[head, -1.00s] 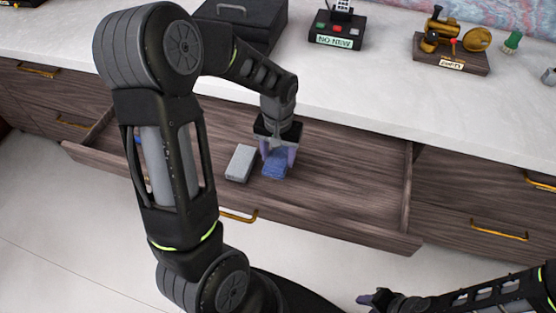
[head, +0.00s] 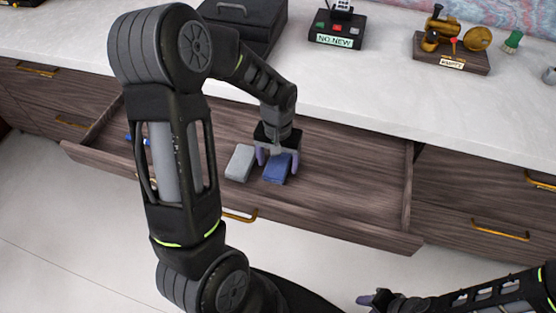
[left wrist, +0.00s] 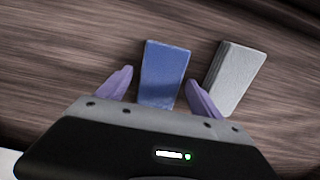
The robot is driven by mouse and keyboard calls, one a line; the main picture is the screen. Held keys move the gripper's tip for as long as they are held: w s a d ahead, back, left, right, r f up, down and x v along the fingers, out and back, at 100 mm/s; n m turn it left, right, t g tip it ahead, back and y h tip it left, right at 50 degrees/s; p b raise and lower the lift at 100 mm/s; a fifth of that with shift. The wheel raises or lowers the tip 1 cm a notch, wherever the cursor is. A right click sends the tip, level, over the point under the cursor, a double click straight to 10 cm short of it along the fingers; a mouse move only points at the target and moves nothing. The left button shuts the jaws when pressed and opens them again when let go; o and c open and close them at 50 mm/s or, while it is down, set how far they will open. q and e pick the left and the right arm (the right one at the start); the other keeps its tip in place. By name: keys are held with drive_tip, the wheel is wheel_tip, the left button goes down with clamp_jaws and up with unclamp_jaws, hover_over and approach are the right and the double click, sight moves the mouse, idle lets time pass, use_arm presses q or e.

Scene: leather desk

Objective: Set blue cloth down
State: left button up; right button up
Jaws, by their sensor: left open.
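The blue cloth (head: 277,168) is a small folded block lying on the floor of the open drawer (head: 345,200). My left gripper (head: 277,163) is open, with its purple fingers on either side of the cloth. In the left wrist view the blue cloth (left wrist: 164,72) lies between and just beyond the open fingertips of my left gripper (left wrist: 160,85), with a gap visible on the left side. A grey block (head: 240,162) lies beside the cloth in the drawer; it also shows in the left wrist view (left wrist: 236,78). My right gripper (head: 375,299) is at the bottom edge, its jaws unclear.
The drawer's right half is bare. A small blue item (head: 129,139) is partly hidden behind my left arm. On the white desktop (head: 370,90) stand a black case (head: 240,25), a sign box (head: 337,32) and a toy train (head: 452,45).

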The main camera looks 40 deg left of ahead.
sight(278, 163)
use_arm(q)
drive_tip(key=shift+r, duration=0.4)
wheel_tip(278, 163, up, 12)
drive_tip(key=p, duration=0.1)
drive_tip(key=shift+f, duration=0.2)
drive_tip(key=shift+p, duration=0.3)
